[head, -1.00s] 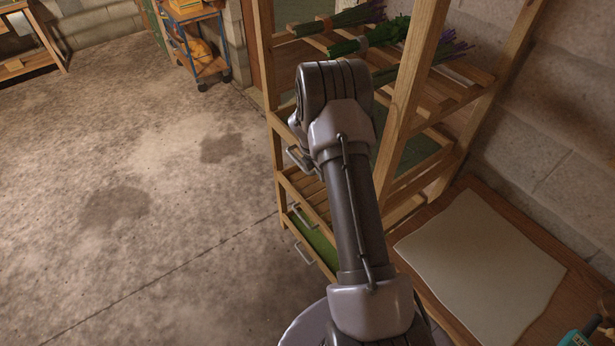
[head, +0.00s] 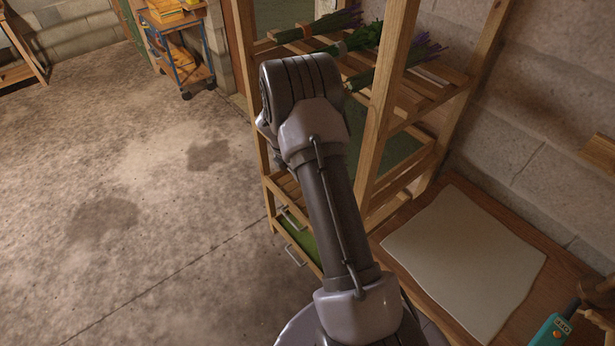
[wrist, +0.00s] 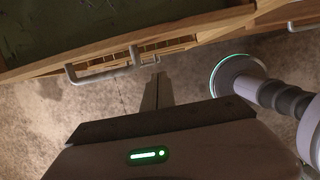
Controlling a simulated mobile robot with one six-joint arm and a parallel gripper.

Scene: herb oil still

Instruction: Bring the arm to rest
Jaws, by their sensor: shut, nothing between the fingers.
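My gripper (wrist: 157,90) shows in the wrist view, its slim fingers together with nothing between them. It is beside a wooden drawer front with a metal bar handle (wrist: 105,66); the fingertips appear close to the handle's right end, and I cannot tell whether they touch. In the head view my bent arm stands in front of the wooden drying rack (head: 388,110) and hides the gripper.
Bundles of purple-flowered herbs (head: 362,40) lie on the rack's top slats. A wooden bench (head: 455,190) with a pale sheet (head: 465,262) and a teal device (head: 551,332) is at right. A cart (head: 186,62) stands at the back. The floor (head: 130,160) at left is clear.

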